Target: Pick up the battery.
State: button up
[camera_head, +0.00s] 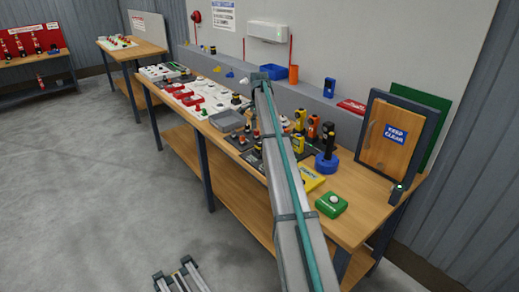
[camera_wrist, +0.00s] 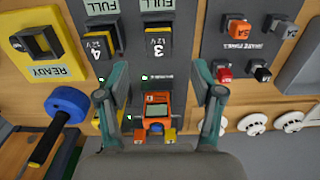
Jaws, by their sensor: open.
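Two black-and-yellow 12 V batteries show in the wrist view, side by side on the dark panel: one marked 4 (camera_wrist: 100,45) at left and one marked 3 (camera_wrist: 157,40) at right. Both have labels reading FULL beside them. My gripper (camera_wrist: 160,88) is open, its two teal fingers spread apart. The batteries are beyond the fingertips, not between them. An orange device with a small display (camera_wrist: 156,112) shows between the fingers, apart from both. In the head view my arm crosses the bench and I cannot make out the gripper.
A yellow READY holder (camera_wrist: 40,70) and a blue disc with a black handle (camera_wrist: 66,102) are at left in the wrist view. A spare fuses panel (camera_wrist: 250,52) and round white pieces (camera_wrist: 252,124) are at right. A green box (camera_head: 331,205) stands near the bench's front.

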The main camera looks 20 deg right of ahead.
aim_at(260, 142)
notch_tip(260, 142, down, 3)
jog(key=shift+f+p, duration=0.15)
jog(key=shift+p, duration=0.2)
jog(key=shift+s+d+f+p, duration=0.1)
jog(key=shift+f+p, duration=1.15)
jog(key=shift+f, duration=1.4)
grip_shut()
